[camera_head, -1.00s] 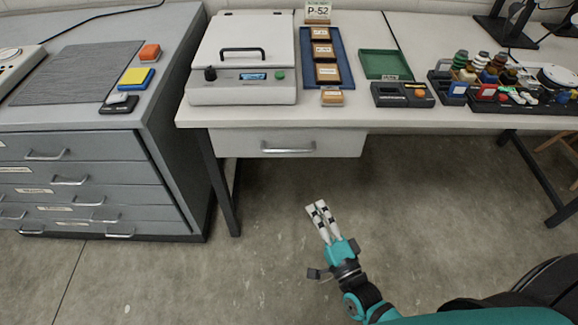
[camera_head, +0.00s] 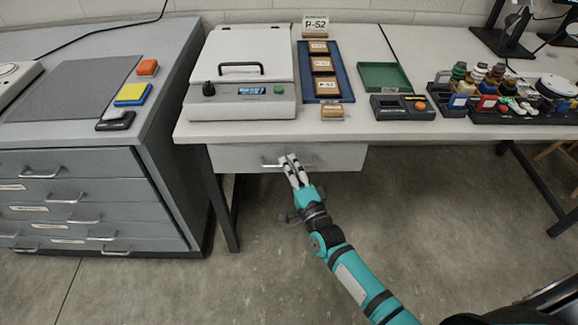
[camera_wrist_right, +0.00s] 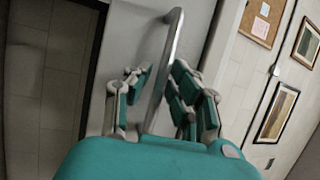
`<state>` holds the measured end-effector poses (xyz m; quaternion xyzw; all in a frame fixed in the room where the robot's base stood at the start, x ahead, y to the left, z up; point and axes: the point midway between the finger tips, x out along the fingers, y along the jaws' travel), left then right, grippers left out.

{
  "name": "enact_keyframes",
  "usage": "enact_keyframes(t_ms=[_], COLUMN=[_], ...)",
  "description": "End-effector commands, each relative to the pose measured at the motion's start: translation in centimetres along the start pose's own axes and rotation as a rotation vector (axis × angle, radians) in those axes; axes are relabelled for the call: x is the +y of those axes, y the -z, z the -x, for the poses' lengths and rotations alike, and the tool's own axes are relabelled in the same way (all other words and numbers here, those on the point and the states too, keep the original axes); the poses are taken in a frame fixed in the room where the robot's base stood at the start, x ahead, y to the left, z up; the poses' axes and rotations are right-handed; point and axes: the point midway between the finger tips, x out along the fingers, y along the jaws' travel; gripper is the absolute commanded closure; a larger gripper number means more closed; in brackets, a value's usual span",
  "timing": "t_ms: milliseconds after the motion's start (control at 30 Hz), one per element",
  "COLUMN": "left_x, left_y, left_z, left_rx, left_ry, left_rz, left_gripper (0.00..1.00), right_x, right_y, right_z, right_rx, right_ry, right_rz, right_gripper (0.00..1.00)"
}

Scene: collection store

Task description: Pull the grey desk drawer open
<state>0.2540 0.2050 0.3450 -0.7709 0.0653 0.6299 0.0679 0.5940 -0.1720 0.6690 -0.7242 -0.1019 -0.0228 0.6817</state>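The grey desk drawer (camera_head: 335,156) sits under the white desk top, its front flush with the desk and shut. Its metal bar handle (camera_head: 270,164) is partly hidden by my right gripper (camera_head: 291,161). In the right wrist view the handle (camera_wrist_right: 172,55) runs between the two spread fingers of the right gripper (camera_wrist_right: 162,98), with gaps beside it. The right gripper is open around the handle, not clamped on it. The drawer front (camera_wrist_right: 130,40) shows behind the fingers. My left gripper is not in view.
A grey cabinet (camera_head: 70,185) with several handled drawers stands to the left. A desk leg (camera_head: 224,205) is just left of the desk drawer. The desk top holds a white lidded device (camera_head: 240,60), a blue tray (camera_head: 335,60) and a green tray (camera_head: 384,77). The floor in front is clear.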

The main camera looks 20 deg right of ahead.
Motion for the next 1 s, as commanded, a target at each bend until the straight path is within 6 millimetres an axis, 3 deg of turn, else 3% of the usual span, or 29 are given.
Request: enact_keyframes(t_ms=[333, 500, 1000], left_x=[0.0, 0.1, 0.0], left_y=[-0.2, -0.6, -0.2], left_z=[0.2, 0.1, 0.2], left_rx=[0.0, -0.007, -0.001], left_ry=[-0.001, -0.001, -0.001], left_rz=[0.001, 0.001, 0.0], left_gripper=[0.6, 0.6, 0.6], right_x=[0.0, 0.0, 0.1], right_y=[0.0, 0.0, 0.0], right_z=[-0.5, -0.5, -0.4], right_rx=[0.0, 0.0, -0.001], right_ry=[0.0, 0.0, -0.003], right_rz=[0.0, 0.0, 0.002], right_gripper=[0.79, 1.0, 1.0])
